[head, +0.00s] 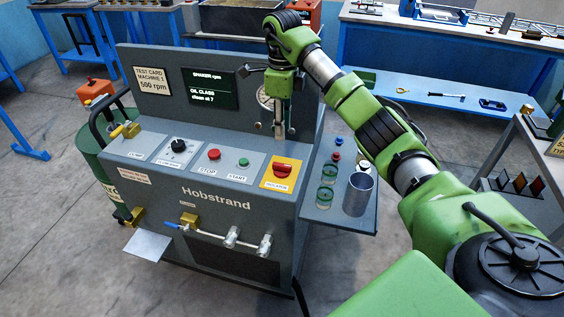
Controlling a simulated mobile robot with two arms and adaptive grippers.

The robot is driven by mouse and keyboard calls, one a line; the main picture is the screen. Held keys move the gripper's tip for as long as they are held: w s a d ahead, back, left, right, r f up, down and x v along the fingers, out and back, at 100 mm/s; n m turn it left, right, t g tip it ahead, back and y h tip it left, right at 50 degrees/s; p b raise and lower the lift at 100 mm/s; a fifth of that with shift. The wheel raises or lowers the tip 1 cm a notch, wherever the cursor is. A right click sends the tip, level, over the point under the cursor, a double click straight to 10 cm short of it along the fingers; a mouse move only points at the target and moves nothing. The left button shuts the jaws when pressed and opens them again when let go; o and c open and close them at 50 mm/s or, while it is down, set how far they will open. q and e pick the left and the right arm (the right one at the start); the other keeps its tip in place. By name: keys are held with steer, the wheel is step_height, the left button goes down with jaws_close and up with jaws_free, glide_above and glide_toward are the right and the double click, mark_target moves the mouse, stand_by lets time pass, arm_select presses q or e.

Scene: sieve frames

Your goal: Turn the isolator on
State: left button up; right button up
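The isolator (283,170) is a red rotary handle on a yellow plate. It is at the right end of the sloped control panel on the grey Hobstrand machine (215,222). I cannot tell from the handle which position it is in. My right gripper (279,132) points down just above and behind the isolator, in front of the machine's upright back panel. It appears apart from the handle. Its fingers are small and overlap in this view, so I cannot tell whether they are open. My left gripper is not in view.
Left of the isolator are a green START button (243,162), a red STOP button (214,154) and a black knob (179,146). A side shelf (325,215) at right holds a metal cup (358,194) and green-rimmed glass jars (325,196). A round gauge (263,96) is partly hidden by my gripper.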

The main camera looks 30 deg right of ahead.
mark_target(282, 164)
step_height(282, 164, down, 14)
steer(key=shift+a+r+p, duration=0.1)
steer(key=shift+r+p, duration=0.1)
steer(key=shift+p, duration=0.8)
jaws_close()
